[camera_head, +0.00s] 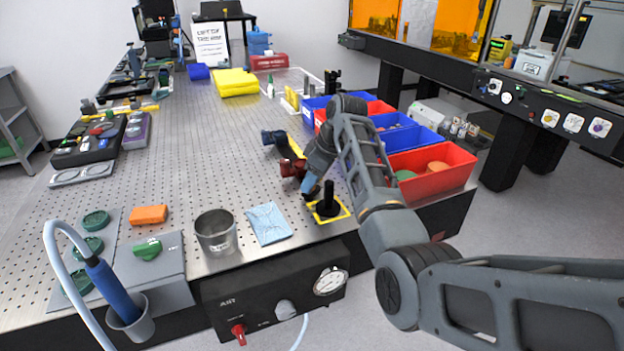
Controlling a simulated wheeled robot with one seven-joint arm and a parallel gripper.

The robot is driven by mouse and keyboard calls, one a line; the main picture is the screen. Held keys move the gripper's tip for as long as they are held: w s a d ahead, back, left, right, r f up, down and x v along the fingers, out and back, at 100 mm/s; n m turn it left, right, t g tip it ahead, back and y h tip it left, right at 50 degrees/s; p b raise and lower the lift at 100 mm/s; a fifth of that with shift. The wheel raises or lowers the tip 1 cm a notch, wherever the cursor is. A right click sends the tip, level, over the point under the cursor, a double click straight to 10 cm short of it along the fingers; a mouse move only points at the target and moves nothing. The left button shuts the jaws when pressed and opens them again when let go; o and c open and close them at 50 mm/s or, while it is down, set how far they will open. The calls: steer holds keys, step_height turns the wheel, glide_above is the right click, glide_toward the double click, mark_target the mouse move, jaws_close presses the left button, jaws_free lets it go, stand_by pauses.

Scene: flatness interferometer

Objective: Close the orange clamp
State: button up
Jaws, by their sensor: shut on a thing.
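My gripper (309,187) is at the near right part of the perforated table, small and partly covered by my own wrist. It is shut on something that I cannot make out. A dark red part (292,168) and a dark blue cylinder (274,138) show just left of my wrist. A thin yellow-orange strip (296,146) shows between them and the wrist. I cannot tell whether any of these belongs to the orange clamp. An orange block (149,215) lies at the front left, well apart from my gripper. A black post (329,196) stands upright in a yellow-outlined square, close beside the gripper.
A metal cup (215,234) and a light blue cloth (268,223) lie near the front edge. Red and blue bins (437,176) line the right edge behind my arm. A blue-handled tool (113,288) stands in a holder at front left. The table's middle is clear.

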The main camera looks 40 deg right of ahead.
steer(key=shift+m, duration=0.3)
steer(key=m, duration=0.1)
steer(key=m+h, duration=0.1)
steer(key=m, duration=0.1)
steer(key=shift+s+a+m+h, duration=0.1)
steer(key=shift+a+m+h, duration=0.1)
steer(key=shift+m+h, duration=0.1)
steer(key=m+h, duration=0.1)
steer(key=m, duration=0.3)
steer(key=shift+a+m+h, duration=0.2)
steer(key=shift+m+h, duration=0.1)
steer(key=shift+h, duration=0.1)
steer(key=m+h, duration=0.1)
steer(key=m, duration=0.3)
steer(key=shift+a+g, duration=0.15)
steer(key=shift+g, duration=0.15)
steer(key=shift+w+m+g+h, duration=0.15)
steer(key=shift+m+g+h, duration=0.15)
steer(key=shift+m, duration=0.75)
steer(key=shift+w+m+g+h, duration=0.15)
steer(key=shift+m+h, duration=0.25)
steer(key=shift+m, duration=0.65)
steer(key=shift+a, duration=0.1)
steer(key=o, duration=1)
steer(key=shift+o, duration=0.2)
